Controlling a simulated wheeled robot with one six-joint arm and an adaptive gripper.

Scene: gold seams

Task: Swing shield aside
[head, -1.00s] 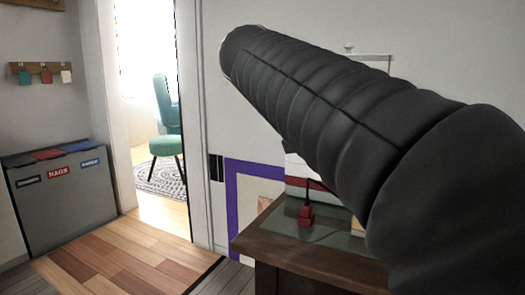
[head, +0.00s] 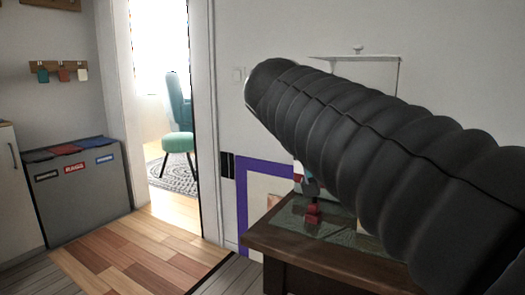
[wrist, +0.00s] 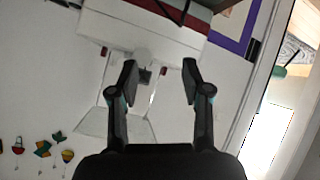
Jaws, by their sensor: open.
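A pale, thin-edged panel (head: 380,72) with a small knob (head: 358,49) on top shows behind my arm in the head view; it may be the shield, but its lower part is hidden. In the wrist view, my gripper (wrist: 160,76) is open, its two dark fingers spread apart. Past the fingers is a white fixture (wrist: 140,28) with a small dark square part (wrist: 145,75) seen between them. A pale, see-through-looking panel (wrist: 92,122) lies lower left of the fingers. I cannot tell whether a finger touches anything. The head view hides my gripper behind the sleeved arm.
A dark wooden table (head: 300,262) stands below my arm, with a red object (head: 313,214) on its greenish top. A purple frame (head: 243,200) is on the wall. A doorway with a teal chair (head: 177,115) and a grey bin (head: 80,190) are left. Wooden floor before the doorway is clear.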

